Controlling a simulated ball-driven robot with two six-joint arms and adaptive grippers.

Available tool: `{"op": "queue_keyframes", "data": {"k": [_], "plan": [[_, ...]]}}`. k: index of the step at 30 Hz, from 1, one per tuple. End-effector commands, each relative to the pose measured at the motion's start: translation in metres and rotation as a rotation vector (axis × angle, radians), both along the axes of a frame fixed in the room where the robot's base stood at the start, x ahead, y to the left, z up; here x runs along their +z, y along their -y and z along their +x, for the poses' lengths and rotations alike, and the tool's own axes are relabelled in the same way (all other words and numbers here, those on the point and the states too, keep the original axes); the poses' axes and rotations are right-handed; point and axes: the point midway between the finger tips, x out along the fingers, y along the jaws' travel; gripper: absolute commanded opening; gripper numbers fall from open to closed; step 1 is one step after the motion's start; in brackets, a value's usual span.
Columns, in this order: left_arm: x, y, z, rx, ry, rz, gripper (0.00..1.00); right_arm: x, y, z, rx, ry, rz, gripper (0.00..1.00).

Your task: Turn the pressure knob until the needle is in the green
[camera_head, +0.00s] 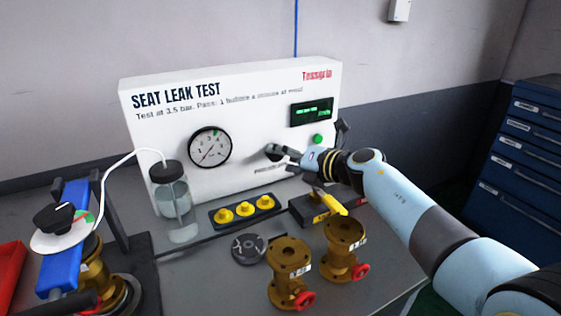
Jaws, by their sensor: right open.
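The white test panel (240,95) stands at the back of the bench, marked "SEAT LEAK TEST". Its round pressure gauge (210,147) has a white face with a small green mark near the top. The thin needle seems to point to the lower left, away from the green. My right gripper (272,152) is open at the panel face, to the right of the gauge. My left gripper is not in view.
A lit display (312,111) and green button (318,139) are on the panel's right. A water jar (173,205) with a hose stands left. Brass valves (290,272), a dark disc (249,249), and a tray of yellow parts (221,216) occupy the bench. A blue clamp (62,240) stands front left.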

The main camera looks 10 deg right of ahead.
Motion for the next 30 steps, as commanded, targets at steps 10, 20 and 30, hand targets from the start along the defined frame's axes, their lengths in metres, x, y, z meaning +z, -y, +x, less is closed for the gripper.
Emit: {"op": "queue_keyframes", "data": {"k": [10, 20, 30], "plan": [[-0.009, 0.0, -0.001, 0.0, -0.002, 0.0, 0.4, -0.005, -0.01, 0.017, -0.001, 0.001, 0.0, 0.62], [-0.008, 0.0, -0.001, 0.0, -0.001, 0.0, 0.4, -0.005, -0.009, 0.016, -0.001, 0.001, 0.0, 0.37], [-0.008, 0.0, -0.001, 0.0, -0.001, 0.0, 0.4, -0.005, -0.009, 0.016, -0.002, -0.001, 0.003, 0.07]]}}
